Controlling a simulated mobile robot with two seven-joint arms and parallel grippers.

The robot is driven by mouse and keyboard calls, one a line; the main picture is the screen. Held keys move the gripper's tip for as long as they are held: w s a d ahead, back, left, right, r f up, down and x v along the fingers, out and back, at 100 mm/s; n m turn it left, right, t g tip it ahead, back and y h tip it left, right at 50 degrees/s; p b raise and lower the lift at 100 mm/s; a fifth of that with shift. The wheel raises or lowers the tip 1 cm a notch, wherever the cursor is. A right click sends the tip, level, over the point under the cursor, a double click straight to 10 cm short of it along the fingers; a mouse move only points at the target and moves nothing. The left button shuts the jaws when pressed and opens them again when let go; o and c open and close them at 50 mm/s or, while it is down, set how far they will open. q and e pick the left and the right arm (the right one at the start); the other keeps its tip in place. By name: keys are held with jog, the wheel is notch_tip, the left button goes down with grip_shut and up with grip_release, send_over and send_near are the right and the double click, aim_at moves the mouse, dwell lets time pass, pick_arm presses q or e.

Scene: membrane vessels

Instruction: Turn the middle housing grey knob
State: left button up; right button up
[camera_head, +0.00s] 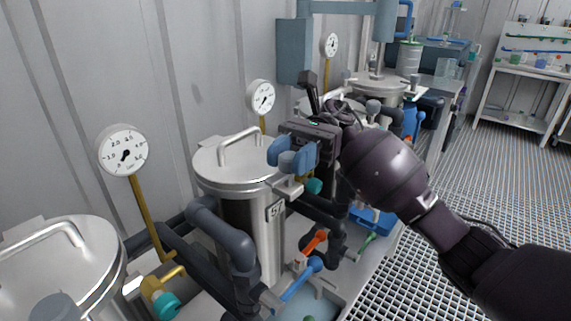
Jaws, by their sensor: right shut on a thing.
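The middle housing (265,228) is a steel cylinder with a lid and a looped handle, marked with a plate that reads in part "57". My right gripper (292,156) comes in from the right at the right edge of this lid. Its blue fingers are closed around the housing's grey knob, which they mostly hide. I cannot tell how far the knob is turned. My left gripper is not in view.
Another steel housing (88,262) stands at front left, with a grey knob (54,307) beside it. A further housing (378,84) stands behind. Gauges (124,151) rise on yellow pipes near the wall. Orange and blue valve handles (300,283) sit low in front. The grated floor at right is clear.

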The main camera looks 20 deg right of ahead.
aim_at(294, 152)
jog(key=shift+f+n+g+h+b, duration=0.15)
jog(key=shift+n+g+h+b, duration=0.15)
jog(key=shift+n+g+h, duration=0.25)
jog(key=shift+r, duration=0.2)
jog(key=o, duration=0.9)
jog(key=shift+w+d, duration=0.1)
jog(key=shift+b+v, duration=0.35)
jog(key=shift+v, duration=3.3)
